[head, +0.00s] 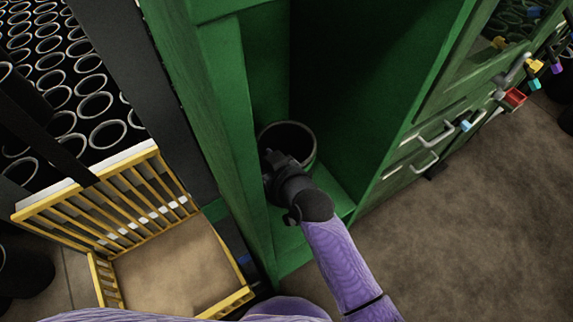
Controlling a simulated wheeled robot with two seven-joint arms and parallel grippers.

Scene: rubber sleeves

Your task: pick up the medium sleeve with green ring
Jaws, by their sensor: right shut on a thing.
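A dark sleeve (303,136) with a thin pale rim stands upright inside the green cabinet (228,90), near its front left side. A greenish band shows on its right side, below the rim. My right gripper (272,163) is at the near left edge of the sleeve and is shut on it. The gripper and wrist hide the sleeve's near side and its lower part. My left gripper is not in view.
The cabinet's left wall stands close beside my right gripper. Green drawers with handles (436,132) are on the right. A yellow slatted crate (112,209) and a rack of many black sleeves (95,105) are on the left. Brown floor is clear at lower right.

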